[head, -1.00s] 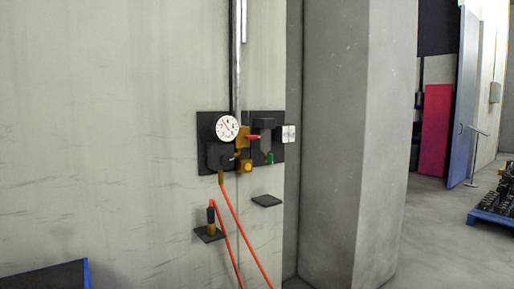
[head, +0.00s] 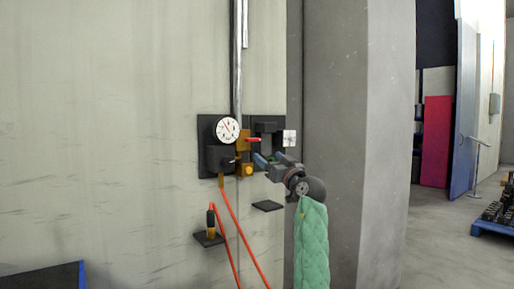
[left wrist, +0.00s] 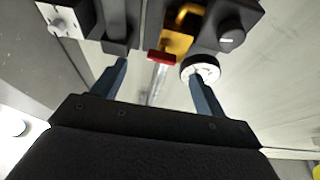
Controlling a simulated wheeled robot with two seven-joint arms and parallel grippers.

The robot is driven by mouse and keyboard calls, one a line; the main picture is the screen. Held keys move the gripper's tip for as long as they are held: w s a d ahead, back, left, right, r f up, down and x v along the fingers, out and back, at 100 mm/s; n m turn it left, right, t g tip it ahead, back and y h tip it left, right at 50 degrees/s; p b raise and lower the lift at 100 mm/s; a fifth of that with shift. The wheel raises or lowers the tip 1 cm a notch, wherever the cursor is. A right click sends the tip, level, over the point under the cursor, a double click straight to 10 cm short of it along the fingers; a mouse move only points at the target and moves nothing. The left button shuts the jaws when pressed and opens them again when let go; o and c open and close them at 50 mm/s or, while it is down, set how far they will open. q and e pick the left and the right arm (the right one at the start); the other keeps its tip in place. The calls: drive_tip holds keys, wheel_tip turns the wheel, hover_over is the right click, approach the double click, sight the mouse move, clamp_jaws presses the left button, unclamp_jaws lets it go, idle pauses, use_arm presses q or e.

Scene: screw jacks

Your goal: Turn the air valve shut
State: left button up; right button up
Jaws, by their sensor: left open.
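The air valve has a red handle (head: 253,139) on a yellow body (head: 242,144), mounted on a dark wall panel right of a white gauge (head: 227,129). The handle points sideways to the right. My left gripper (head: 267,158) is open and empty, just below and right of the handle. In the left wrist view the red handle (left wrist: 161,57) and yellow body (left wrist: 177,43) show beyond and between the open fingers of my left gripper (left wrist: 160,68). No contact is visible. My right gripper is not in view.
Another small dark shelf (head: 267,206) sits below my gripper. A vertical pipe (head: 237,60) runs above the panel. A grey pillar (head: 335,120) stands close on the right.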

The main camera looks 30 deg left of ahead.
sight(253, 140)
use_arm(q)
drive_tip(key=s+r+p+x, duration=0.1)
drive_tip(key=x, duration=0.7)
drive_tip(key=shift+r+n+g+p, duration=0.2)
drive_tip(key=shift+n+g+p, duration=0.1)
drive_tip(key=shift+g+p, duration=0.1)
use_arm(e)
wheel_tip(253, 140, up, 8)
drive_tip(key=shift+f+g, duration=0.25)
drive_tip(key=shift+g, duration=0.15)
use_arm(q)
drive_tip(key=shift+w, duration=0.1)
